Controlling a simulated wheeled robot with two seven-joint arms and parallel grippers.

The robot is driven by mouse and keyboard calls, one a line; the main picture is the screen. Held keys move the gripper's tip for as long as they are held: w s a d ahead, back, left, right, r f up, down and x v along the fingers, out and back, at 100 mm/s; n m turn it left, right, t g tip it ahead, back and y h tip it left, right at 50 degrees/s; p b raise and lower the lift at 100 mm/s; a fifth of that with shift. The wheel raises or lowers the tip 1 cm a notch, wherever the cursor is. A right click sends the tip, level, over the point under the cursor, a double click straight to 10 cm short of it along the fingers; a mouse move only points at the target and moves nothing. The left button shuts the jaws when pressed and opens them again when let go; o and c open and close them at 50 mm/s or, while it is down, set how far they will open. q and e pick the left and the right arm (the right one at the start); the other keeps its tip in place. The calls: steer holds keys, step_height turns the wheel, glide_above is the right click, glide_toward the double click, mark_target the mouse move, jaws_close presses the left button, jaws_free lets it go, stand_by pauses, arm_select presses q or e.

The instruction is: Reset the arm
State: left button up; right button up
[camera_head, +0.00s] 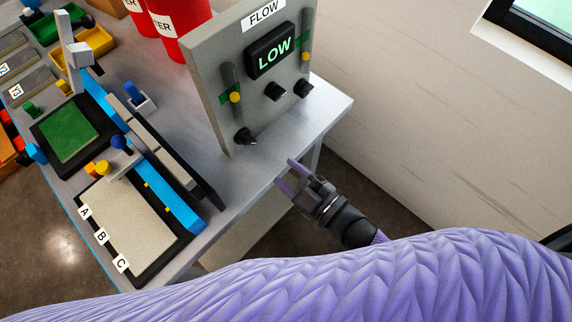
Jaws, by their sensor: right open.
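My right gripper (289,178) is at the table's right edge, below the flow panel. Its two purple fingers are apart and nothing shows between them. The purple sleeve of my right arm (330,275) fills the bottom of the view. My left gripper is out of view.
The grey table (255,160) carries a grey FLOW panel (215,60) with a LOW display (273,50) and black knobs.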

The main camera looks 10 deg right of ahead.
steer(key=shift+f, duration=0.1)
steer(key=s+d+f+m+g+h, duration=0.4)
steer(key=s+d+f, duration=0.15)
steer(key=f, duration=0.45)
steer(key=s+d+f+m+g+h, duration=0.35)
steer(key=s+f+m+h, duration=0.2)
steer(key=f, duration=0.55)
steer(key=s+d+f+m+g, duration=0.1)
steer(key=s+f+g, duration=0.1)
steer(key=s, duration=0.6)
steer(key=s+d+f+m+g+h, duration=0.1)
steer(key=s+f+m+g, duration=0.1)
steer(key=s, duration=0.6)
steer(key=shift+d+f+g, duration=0.4)
steer(key=shift+f+g, duration=0.3)
steer(key=shift+g, duration=0.55)
